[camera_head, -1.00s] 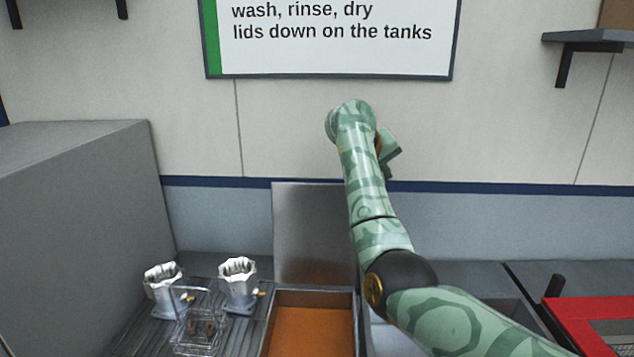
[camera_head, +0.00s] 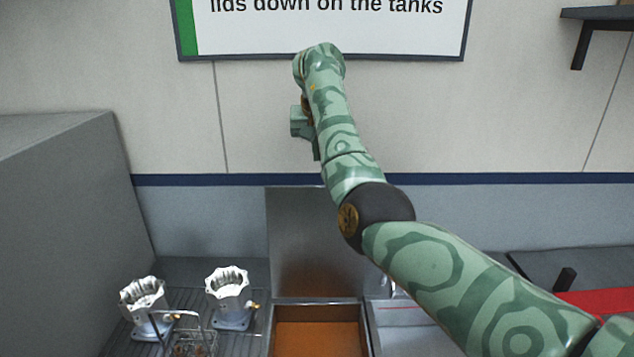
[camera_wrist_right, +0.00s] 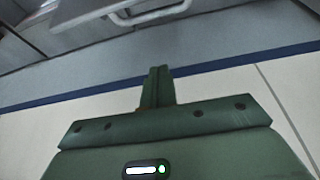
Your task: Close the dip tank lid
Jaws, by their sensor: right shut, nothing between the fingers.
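The dip tank lid (camera_head: 312,238) is a plain grey metal panel standing upright at the back of the tank, so it is open. The tank (camera_head: 318,305) below it holds orange-brown liquid. My right arm reaches up across the picture, and its gripper (camera_head: 314,152) is above the lid, in front of the wall and apart from the lid. In the right wrist view the fingers (camera_wrist_right: 158,76) are together with nothing between them. My left gripper is not in view.
Two silver housings (camera_head: 145,297) (camera_head: 229,290) stand on the ribbed rack left of the tank, near a wire basket (camera_head: 190,343). A grey block (camera_head: 60,190) rises at the left. A basin (camera_head: 405,315) adjoins the tank on the right. A red item (camera_head: 605,300) lies far right.

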